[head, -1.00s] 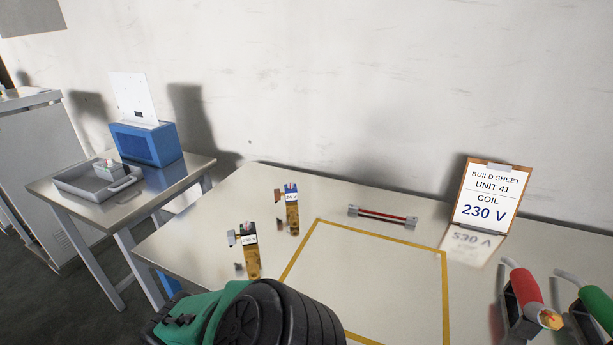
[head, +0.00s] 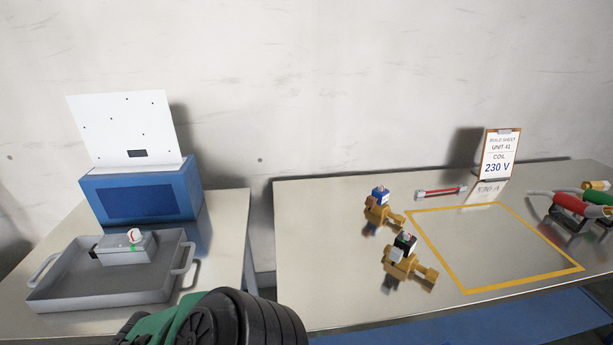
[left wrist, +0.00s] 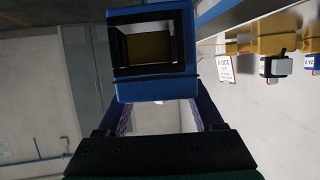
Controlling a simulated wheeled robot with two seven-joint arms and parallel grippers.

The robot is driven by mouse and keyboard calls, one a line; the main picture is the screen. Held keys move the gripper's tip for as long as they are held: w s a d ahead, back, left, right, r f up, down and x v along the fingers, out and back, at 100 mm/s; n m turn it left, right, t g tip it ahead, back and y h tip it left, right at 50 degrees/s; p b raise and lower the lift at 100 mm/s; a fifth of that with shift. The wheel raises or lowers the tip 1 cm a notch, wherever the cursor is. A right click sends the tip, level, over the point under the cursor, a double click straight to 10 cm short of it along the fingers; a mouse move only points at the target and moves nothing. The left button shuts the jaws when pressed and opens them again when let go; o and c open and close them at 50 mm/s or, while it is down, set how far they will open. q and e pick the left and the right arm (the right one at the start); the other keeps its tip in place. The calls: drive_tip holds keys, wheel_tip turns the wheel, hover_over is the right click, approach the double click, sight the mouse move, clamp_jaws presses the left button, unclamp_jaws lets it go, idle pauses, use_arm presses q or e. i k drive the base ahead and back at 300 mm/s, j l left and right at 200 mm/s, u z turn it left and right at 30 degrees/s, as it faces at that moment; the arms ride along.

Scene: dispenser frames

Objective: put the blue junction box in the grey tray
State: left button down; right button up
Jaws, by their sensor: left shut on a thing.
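The blue junction box (left wrist: 155,88) is in my left gripper (left wrist: 158,103) in the left wrist view. The fingers are shut on its sides, and its open face shows a dark hollow with a brownish inside. In the head view the box and the fingertips are out of sight; only a green and black part of my arm shows at the bottom. The grey tray (head: 60,296) lies on the left table, with a handle at each side. A small grey box with a red and white top (head: 124,250) sits in it. My right gripper is not in view.
A blue bin (head: 142,193) with a white panel (head: 124,128) stands behind the tray. A gap separates the left table from the right table (head: 320,240), which holds two brass valves (head: 382,212) (head: 406,266), a yellow-outlined area and a build sheet (head: 499,156) reading 230 V.

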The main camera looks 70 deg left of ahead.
sight(128, 285)
drive_tip(key=k+u, duration=0.4)
drive_tip(key=k+j+u, duration=0.15)
drive_tip(key=u, duration=0.3)
drive_tip(key=k+j+u, duration=0.2)
drive_tip(key=u, duration=0.2)
drive_tip(key=k+j+u, duration=0.3)
drive_tip(key=u, duration=0.15)
